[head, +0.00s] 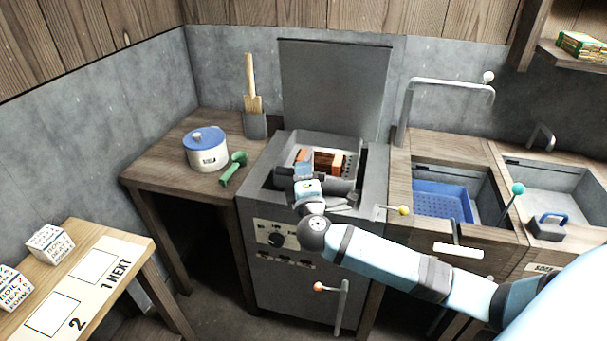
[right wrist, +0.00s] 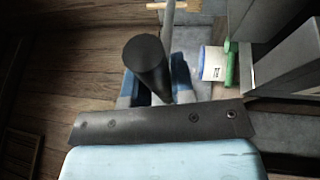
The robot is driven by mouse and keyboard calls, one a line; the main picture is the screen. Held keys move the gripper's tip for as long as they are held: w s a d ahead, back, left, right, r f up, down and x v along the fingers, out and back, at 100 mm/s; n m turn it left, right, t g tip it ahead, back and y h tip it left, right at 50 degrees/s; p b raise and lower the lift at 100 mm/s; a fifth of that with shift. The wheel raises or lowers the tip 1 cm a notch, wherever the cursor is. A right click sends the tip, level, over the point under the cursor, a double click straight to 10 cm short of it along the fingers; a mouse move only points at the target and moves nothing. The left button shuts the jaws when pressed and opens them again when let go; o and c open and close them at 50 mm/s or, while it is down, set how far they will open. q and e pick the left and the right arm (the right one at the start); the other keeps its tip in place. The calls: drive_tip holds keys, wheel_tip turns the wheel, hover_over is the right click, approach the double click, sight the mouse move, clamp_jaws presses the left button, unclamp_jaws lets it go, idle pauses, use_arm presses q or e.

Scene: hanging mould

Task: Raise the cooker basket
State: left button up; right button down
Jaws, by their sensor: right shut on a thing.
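The cooker (head: 265,205) is a grey metal unit with an open well on top, standing in the counter. Its basket (head: 351,166) sits in the well, with several brown and orange blocks (head: 325,162) in it. My right gripper (head: 303,172) reaches over the front of the well, and my arm hides part of the basket. In the right wrist view, a thick dark round handle (right wrist: 148,65) stands between my blue fingers. The gripper is shut on this handle, which looks like the basket's. My left gripper is not in view.
A white pot with a blue lid (head: 207,152) and a green object (head: 234,170) stand on the left counter. A blue tray (head: 440,203) sits in the sink at right. A yellow-knobbed lever (head: 403,210) and a red-knobbed handle (head: 320,287) are near my arm.

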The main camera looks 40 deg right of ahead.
drive_tip(key=shift+w+d+r, duration=0.1)
drive_tip(key=shift+r, duration=0.25)
drive_tip(key=c, duration=1)
unclamp_jaws()
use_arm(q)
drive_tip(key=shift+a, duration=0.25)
use_arm(e)
drive_tip(key=shift+o, duration=0.2)
drive_tip(key=shift+s+a+f, duration=0.25)
drive_tip(key=shift+s+a, duration=0.05)
drive_tip(key=shift+s, duration=0.2)
use_arm(q)
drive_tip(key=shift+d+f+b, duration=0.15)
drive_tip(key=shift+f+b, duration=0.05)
drive_tip(key=shift+b, duration=0.4)
use_arm(e)
drive_tip(key=v, duration=1.2)
drive_tip(key=shift+s, duration=0.35)
drive_tip(key=shift+a, duration=0.15)
